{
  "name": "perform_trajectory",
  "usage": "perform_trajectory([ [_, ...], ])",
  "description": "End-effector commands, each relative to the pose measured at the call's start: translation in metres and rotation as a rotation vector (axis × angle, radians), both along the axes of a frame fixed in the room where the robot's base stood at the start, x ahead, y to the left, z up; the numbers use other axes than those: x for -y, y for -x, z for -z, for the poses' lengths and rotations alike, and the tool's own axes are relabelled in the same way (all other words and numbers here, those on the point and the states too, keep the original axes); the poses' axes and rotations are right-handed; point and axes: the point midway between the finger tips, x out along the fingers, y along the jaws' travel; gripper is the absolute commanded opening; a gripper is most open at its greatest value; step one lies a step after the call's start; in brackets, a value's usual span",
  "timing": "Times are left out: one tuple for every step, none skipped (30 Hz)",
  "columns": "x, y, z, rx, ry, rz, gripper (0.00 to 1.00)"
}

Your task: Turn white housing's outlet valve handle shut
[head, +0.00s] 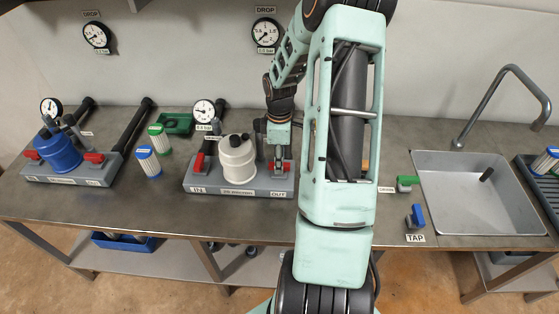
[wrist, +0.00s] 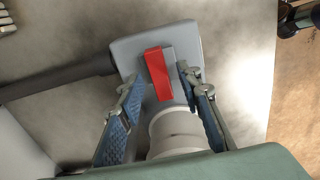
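The white housing (head: 237,157) stands on a grey base labelled IN and OUT. Its red outlet valve handle (head: 279,167) is at the OUT end, partly hidden by my gripper (head: 279,153). In the wrist view the red handle (wrist: 158,74) lies between the two fingers of my gripper (wrist: 160,82), with a visible gap on each side. The fingers are open. The handle lies roughly across the line of the dark pipe (wrist: 60,76). The white housing (wrist: 178,130) shows below the handle there.
A red inlet handle (head: 199,163) is at the IN end. A blue housing (head: 59,152) on its own base stands left. A sink (head: 478,195) and blue tap handle (head: 417,215) are right.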

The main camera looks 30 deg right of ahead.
Motion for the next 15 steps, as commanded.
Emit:
perform_trajectory([
  [-0.0001,0.0000,0.0032,0.000,0.000,0.000,0.33],
  [-0.0001,-0.0001,0.0043,0.000,0.000,0.000,0.33],
  [-0.0001,-0.0001,0.0055,0.000,0.000,0.000,0.33],
  [-0.0001,-0.0001,0.0061,0.000,0.000,0.000,0.33],
  [0.0000,-0.0001,0.0065,0.000,0.000,0.000,0.33],
  [0.0000,-0.0001,0.0067,0.001,0.001,0.000,0.33],
  [0.0000,-0.0001,0.0068,0.001,0.001,0.000,0.33],
  [0.0000,-0.0002,0.0067,0.001,0.001,0.000,0.33],
  [0.0000,-0.0002,0.0067,0.001,0.001,0.000,0.33],
  [0.0000,-0.0002,0.0066,0.001,0.001,0.000,0.33],
  [0.0000,-0.0002,0.0066,0.001,0.001,0.000,0.33],
  [0.0000,-0.0002,0.0066,0.001,0.001,0.000,0.29],
  [0.0000,-0.0002,0.0065,0.001,0.001,0.000,0.26],
  [0.0000,-0.0002,0.0065,0.001,0.001,0.000,0.23],
  [0.0000,-0.0002,0.0065,0.001,0.001,0.000,0.18],
])
